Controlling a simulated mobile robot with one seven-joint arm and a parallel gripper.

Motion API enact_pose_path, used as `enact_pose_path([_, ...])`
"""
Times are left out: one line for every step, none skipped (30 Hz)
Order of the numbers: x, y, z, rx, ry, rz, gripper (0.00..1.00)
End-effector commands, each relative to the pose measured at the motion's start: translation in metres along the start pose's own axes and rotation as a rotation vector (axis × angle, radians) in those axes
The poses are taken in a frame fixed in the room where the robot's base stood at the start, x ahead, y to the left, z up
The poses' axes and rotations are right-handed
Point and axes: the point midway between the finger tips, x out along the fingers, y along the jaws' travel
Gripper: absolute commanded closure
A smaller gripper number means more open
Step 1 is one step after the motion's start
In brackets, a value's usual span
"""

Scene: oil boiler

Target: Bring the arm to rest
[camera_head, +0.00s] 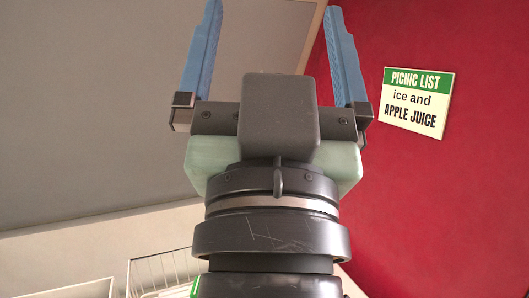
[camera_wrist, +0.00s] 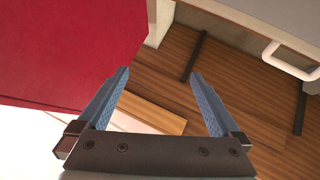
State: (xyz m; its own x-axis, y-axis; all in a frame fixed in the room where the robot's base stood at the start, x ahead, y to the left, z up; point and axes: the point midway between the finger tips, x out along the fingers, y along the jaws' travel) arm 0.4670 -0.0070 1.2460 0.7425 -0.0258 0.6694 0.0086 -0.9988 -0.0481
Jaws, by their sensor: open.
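My gripper (camera_head: 273,50) is raised in front of the head camera, with its two blue fingers pointing up and spread apart. It is open and nothing is between the fingers. The wrist view also shows my gripper (camera_wrist: 160,95) open and empty, with a wooden plank surface beyond it. The black wrist and a pale green block sit below the fingers in the head view. The fingers touch nothing that I can see.
A red wall (camera_head: 440,190) with a picnic list sign (camera_head: 415,102) is at the right. A grey panel (camera_head: 90,100) fills the upper left. A wire rack (camera_head: 165,272) is at the lower left. The wrist view shows a white handle (camera_wrist: 290,60) at the right.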

Motion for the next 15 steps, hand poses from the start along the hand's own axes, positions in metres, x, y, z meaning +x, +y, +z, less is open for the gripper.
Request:
enact_pose_path([-0.014, -0.007, -0.025, -0.039, 0.075, -0.027, 0.00])
enact_pose_path([-0.011, -0.009, -0.039, -0.051, 0.096, -0.034, 0.00])
enact_pose_path([0.005, -0.010, -0.049, -0.046, 0.084, -0.031, 0.00])
enact_pose_path([0.011, -0.010, -0.054, -0.045, 0.083, -0.030, 0.00])
enact_pose_path([0.016, -0.010, -0.060, -0.044, 0.082, -0.030, 0.00])
enact_pose_path([0.023, -0.011, -0.068, -0.044, 0.082, -0.030, 0.00])
enact_pose_path([0.029, -0.011, -0.073, -0.044, 0.082, -0.029, 0.00])
enact_pose_path([0.034, -0.011, -0.079, -0.043, 0.082, -0.029, 0.00])
enact_pose_path([0.042, -0.012, -0.088, -0.043, 0.081, -0.029, 0.00])
enact_pose_path([0.048, -0.012, -0.094, -0.043, 0.081, -0.029, 0.00])
enact_pose_path([0.054, -0.013, -0.101, -0.043, 0.080, -0.029, 0.00])
enact_pose_path([0.062, -0.013, -0.110, -0.042, 0.080, -0.029, 0.00])
enact_pose_path([0.069, -0.014, -0.117, -0.042, 0.080, -0.029, 0.00])
enact_pose_path([0.075, -0.014, -0.123, -0.042, 0.080, -0.029, 0.00])
enact_pose_path([0.083, -0.015, -0.132, -0.042, 0.079, -0.029, 0.00])
